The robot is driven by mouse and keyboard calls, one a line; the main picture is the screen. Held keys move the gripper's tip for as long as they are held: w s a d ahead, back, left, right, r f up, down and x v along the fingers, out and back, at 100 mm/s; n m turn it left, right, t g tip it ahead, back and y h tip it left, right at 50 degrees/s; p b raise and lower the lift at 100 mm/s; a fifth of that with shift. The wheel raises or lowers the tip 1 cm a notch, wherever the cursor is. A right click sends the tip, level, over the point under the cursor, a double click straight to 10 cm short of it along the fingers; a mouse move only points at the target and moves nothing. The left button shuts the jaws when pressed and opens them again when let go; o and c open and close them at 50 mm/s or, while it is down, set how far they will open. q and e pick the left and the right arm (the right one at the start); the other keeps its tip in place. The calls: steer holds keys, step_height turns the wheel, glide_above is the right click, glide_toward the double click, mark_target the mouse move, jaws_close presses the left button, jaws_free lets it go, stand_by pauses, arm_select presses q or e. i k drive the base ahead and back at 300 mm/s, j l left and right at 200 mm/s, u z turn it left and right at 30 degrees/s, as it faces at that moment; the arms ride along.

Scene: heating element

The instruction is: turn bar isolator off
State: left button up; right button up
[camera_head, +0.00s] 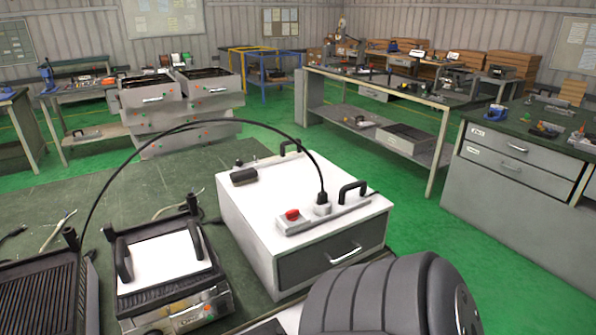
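A pale grey bar (325,214), which looks like the bar isolator, lies along the right part of the white top of a box-shaped unit (262,205). A red switch (292,214) sits near its left end; whether it is on or off cannot be told. A black plug (322,198) stands upright in the bar, and its black cable (190,124) arches over to the left. Neither gripper shows. A dark ribbed part at the bottom, probably my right arm, covers the ground in front of the unit.
A drawer bench (520,170) stands at right.

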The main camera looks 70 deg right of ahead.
mark_target(292, 215)
steer(key=z, duration=2.35)
